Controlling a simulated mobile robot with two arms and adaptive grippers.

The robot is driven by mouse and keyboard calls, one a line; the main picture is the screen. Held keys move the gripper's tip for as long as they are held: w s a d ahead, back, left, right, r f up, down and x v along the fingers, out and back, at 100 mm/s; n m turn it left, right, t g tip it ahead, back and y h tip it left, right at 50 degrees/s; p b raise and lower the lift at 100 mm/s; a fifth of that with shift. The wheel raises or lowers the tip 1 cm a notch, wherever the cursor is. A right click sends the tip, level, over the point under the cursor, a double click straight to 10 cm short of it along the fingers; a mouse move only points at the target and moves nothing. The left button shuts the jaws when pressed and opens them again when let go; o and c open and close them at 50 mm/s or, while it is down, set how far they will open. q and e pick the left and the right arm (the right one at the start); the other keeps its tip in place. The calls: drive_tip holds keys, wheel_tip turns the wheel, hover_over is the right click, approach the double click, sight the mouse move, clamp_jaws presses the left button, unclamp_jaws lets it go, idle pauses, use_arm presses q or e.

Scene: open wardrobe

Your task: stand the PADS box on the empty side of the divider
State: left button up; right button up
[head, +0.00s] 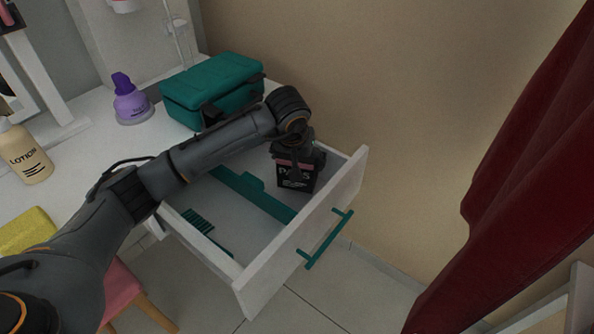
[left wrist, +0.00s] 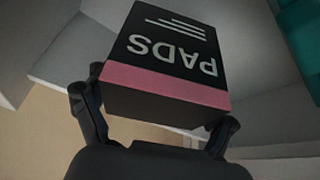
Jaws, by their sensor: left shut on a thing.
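The PADS box (head: 296,182), black with a pink band and white lettering, is upright in the open white drawer (head: 290,252), on the far right side of the teal divider (head: 268,203). My left gripper (head: 298,153) comes from above and is shut on it. The left wrist view shows the box (left wrist: 168,75) between the two fingers of the gripper (left wrist: 158,100). Whether the box's base touches the drawer floor cannot be told. A dark teal comb (head: 200,222) lies on the divider's other side. My right gripper is not in view.
The drawer front has a teal handle (head: 325,240). A green case (head: 212,88), a purple bottle (head: 130,102) and a lotion bottle (head: 24,155) stand on the white top. A dark red curtain (head: 520,180) hangs at right.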

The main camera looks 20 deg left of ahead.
use_arm(q)
drive_tip(key=shift+f, duration=1.45)
drive_tip(key=shift+f+b, duration=0.1)
drive_tip(key=shift+b, duration=0.2)
drive_tip(key=o, duration=1.1)
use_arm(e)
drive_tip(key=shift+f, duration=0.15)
use_arm(q)
drive_tip(key=shift+r+p, duration=0.25)
drive_tip(key=shift+p, duration=0.05)
drive_tip(key=v, duration=0.4)
drive_tip(key=shift+r+p, duration=0.2)
drive_tip(key=shift+p, duration=0.15)
drive_tip(key=v, duration=0.7)
drive_tip(key=shift+s+r+p, duration=0.15)
drive_tip(key=shift+r+p, duration=0.05)
drive_tip(key=shift+p, duration=0.25)
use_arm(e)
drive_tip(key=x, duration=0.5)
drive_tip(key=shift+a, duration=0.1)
